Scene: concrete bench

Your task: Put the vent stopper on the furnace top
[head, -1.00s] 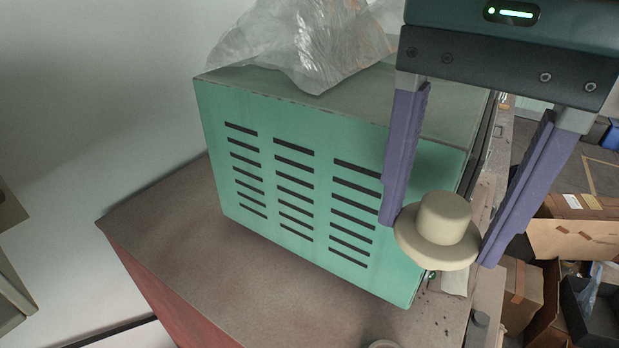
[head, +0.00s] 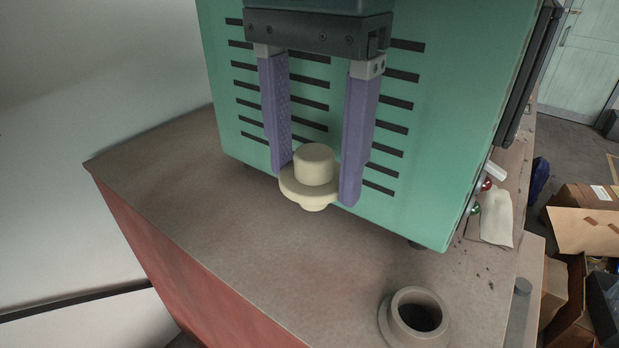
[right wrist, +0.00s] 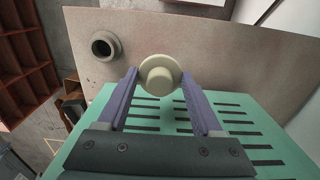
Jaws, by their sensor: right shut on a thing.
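The vent stopper is a cream, hat-shaped piece (head: 314,170) with a round knob above a wide flange. It also shows in the right wrist view (right wrist: 157,76). My right gripper (head: 308,178) is shut on its flange, one purple finger on each side. It holds the stopper upright in front of the slotted face of the green furnace (head: 455,130); whether it touches the surface below I cannot tell. The furnace top is out of the head view. My left gripper is not in view.
The furnace stands on a brown bench top (head: 200,190) with a red side. A short grey collar with a dark round opening (head: 415,318) stands at the bench's near right. A pale cloth or paper piece (head: 497,218) lies right of the furnace. Boxes (head: 580,235) stand beyond the bench's right edge.

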